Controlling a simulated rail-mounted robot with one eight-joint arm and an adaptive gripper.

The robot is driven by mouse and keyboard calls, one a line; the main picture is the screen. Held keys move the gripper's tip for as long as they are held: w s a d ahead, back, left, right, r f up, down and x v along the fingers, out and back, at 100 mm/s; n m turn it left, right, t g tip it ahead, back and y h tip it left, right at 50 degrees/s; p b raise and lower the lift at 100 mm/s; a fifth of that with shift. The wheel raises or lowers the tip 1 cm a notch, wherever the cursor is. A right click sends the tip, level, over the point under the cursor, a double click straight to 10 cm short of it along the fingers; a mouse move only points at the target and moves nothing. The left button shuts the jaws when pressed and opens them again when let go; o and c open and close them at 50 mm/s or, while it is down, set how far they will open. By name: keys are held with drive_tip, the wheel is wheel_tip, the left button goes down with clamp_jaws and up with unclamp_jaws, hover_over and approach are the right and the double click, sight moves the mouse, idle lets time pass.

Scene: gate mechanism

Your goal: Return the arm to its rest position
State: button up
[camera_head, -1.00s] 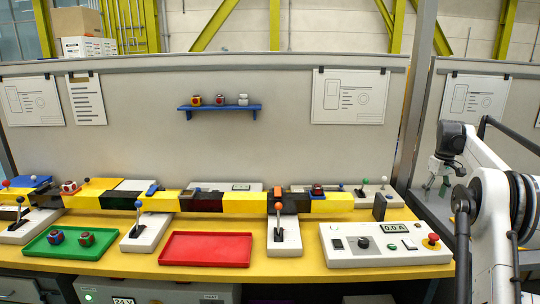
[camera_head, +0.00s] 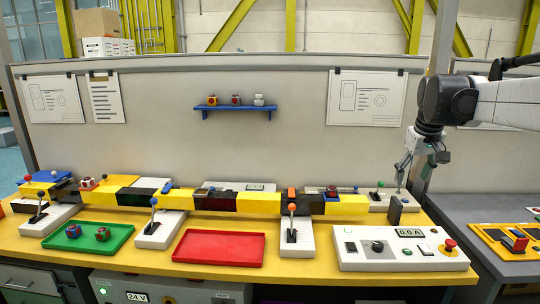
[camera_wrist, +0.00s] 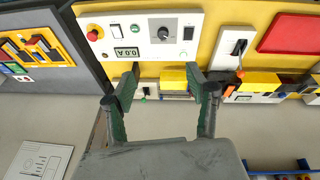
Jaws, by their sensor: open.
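My gripper (camera_head: 416,166) hangs at the right of the head view, fingers pointing down, in front of the panel above the right end of the yellow workbench (camera_head: 150,272). In the wrist view my gripper (camera_wrist: 163,82) shows two dark fingers spread apart with nothing between them. The white control panel (camera_head: 402,250) with a 0.0 A display, a black knob and a red button lies below it, nearer the bench's front edge. The control panel also shows beyond the fingertips in the wrist view (camera_wrist: 140,55). The gripper appears clear of the bench.
A row of yellow and black blocks (camera_head: 258,200) runs along the bench. Levers stand before it, including a blue-topped one (camera_head: 154,212) and an orange-topped one (camera_head: 292,218). A green tray (camera_head: 62,243) with two cubes and an empty red tray (camera_head: 218,248) lie in front.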

drive_tip(key=s+a+f+t, duration=0.2)
drive_tip(key=s+a, duration=1)
drive_tip(key=s, duration=0.4)
drive_tip(key=s+a+f+t, duration=0.1)
drive_tip(key=s+a+f, duration=0.2)
drive_tip(key=s+f, duration=0.2)
drive_tip(key=s+a+f+y, duration=0.1)
drive_tip(key=s+a+f, duration=0.2)
drive_tip(key=s+f, duration=0.3)
drive_tip(key=s, duration=0.4)
drive_tip(key=shift+s+a+m+t, duration=0.15)
drive_tip(key=shift+a+m+t, duration=0.2)
drive_tip(key=shift+m+t, duration=0.05)
